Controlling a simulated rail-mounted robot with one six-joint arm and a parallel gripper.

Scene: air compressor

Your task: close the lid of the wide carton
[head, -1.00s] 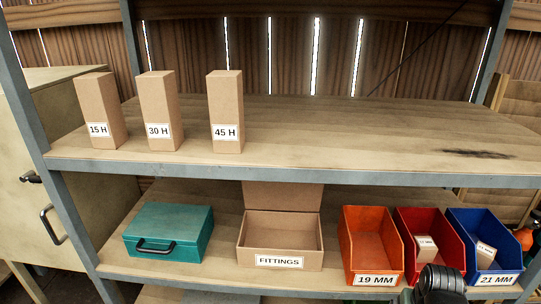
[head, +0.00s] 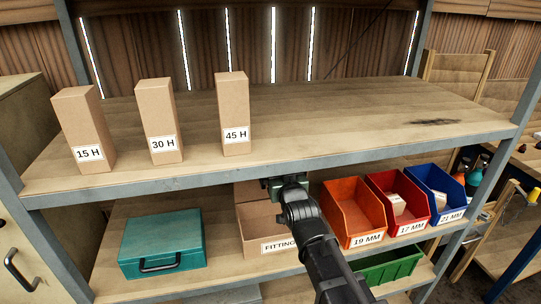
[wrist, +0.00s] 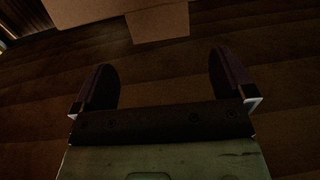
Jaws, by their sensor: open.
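The wide carton (head: 254,222), labelled FITTINGS, stands on the lower shelf. Its lid (head: 247,190) is open and raised at the back; my arm and gripper hide much of its right part. My gripper (head: 287,186) is in front of the lid's right side, above the carton and just under the upper shelf's edge. In the wrist view my gripper (wrist: 164,80) has its two fingers spread wide with nothing between them. A brown cardboard surface (wrist: 158,24), perhaps part of the carton, shows beyond the fingertips at the top of that view.
The upper shelf's front edge (head: 190,180) runs close above my gripper. A teal case (head: 162,240) lies left of the carton. Orange (head: 352,215), red (head: 400,205) and blue (head: 437,195) bins stand to the right. A green bin (head: 390,268) sits lower.

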